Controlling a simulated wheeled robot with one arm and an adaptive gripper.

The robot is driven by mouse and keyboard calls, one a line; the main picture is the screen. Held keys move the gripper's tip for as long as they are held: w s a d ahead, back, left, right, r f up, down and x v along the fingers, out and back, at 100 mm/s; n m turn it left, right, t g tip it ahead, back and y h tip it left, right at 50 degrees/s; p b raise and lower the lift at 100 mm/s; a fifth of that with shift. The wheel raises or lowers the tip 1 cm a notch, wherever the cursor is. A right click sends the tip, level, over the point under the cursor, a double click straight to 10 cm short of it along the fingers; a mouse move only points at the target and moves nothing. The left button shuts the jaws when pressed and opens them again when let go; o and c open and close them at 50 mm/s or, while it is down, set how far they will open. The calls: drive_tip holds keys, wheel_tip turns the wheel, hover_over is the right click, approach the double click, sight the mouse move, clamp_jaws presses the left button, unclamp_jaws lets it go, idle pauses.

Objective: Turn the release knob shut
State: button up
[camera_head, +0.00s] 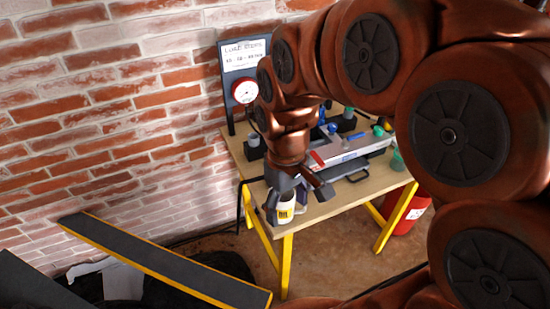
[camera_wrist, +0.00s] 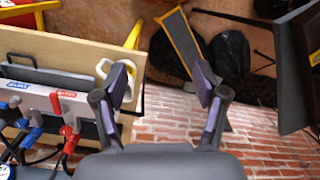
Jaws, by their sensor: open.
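A light grey pump-like unit (camera_head: 352,150) lies on the wooden table. In the wrist view, a blue fitting (camera_wrist: 27,138) and a red fitting (camera_wrist: 68,138) with hoses stand at its side, under small blue and red labels. I cannot tell which part is the release knob. My gripper (camera_head: 299,197) is above the table's front left part, near a yellow-and-white container (camera_head: 285,213). In the wrist view my gripper (camera_wrist: 163,78) has its fingers apart with nothing between them. It is apart from the coloured fittings, which lie to its left.
The wooden table (camera_head: 338,203) has yellow legs. A dark board with a sign (camera_head: 245,53) and a red-rimmed gauge (camera_head: 244,91) stands at its back left. A red bucket (camera_head: 405,212) is on the floor at right. A brick wall (camera_head: 110,120) runs behind; a dark yellow-edged plank (camera_head: 165,262) and black bags (camera_wrist: 229,58) are nearby.

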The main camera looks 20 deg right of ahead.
drive_tip(key=w+d+f+n, duration=0.2)
drive_tip(key=w+d, duration=0.1)
drive_tip(key=w, duration=0.5)
drive_tip(key=w+d+f+n+p, duration=0.1)
drive_tip(key=w+d+f+n, duration=0.1)
drive_tip(key=w, duration=0.7)
drive_tip(key=w+d+f+n+t, duration=0.1)
drive_tip(key=w+d, duration=0.4)
drive_tip(key=w, duration=0.3)
drive_tip(key=shift+w+f+n, duration=0.35)
drive_tip(key=shift+f+n, duration=0.05)
drive_tip(key=shift+f+p, duration=1.4)
drive_tip(key=shift+f, duration=2.6)
drive_tip(key=shift+c, duration=0.3)
drive_tip(key=c, duration=1.1)
